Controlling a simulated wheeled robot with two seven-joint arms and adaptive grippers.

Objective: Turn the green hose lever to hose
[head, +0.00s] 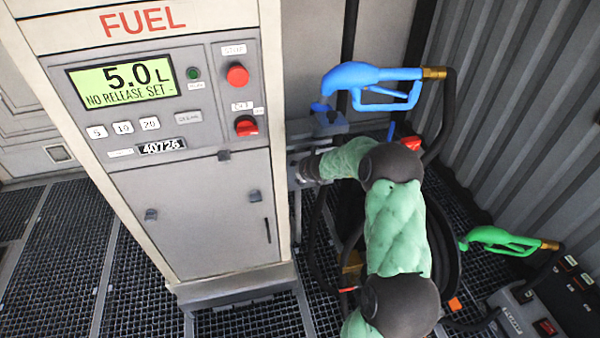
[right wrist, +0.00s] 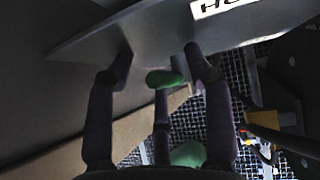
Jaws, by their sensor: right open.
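My right gripper (head: 303,172) is at the right side of the fuel cabinet, at the end of my green-sleeved arm, and is mostly hidden there. In the right wrist view my right gripper (right wrist: 158,62) is open, its two dark fingers spread near a grey plate (right wrist: 150,30). A green piece, seemingly the hose lever (right wrist: 165,78), shows between the fingers; I cannot tell whether they touch it. Another green patch shows lower between the fingers. A white label (right wrist: 222,7) on the plate reads "HO", the rest cut off. The lever is hidden in the head view. My left gripper is not in view.
The fuel cabinet (head: 215,215) displays 5.0 L and "NO RELEASE SET". A blue nozzle (head: 365,75) hangs above my arm. A green nozzle (head: 497,238) is at the right, near a grey box (head: 520,312). Black hose loops lie behind my arm. Open grating (head: 75,255) lies at left.

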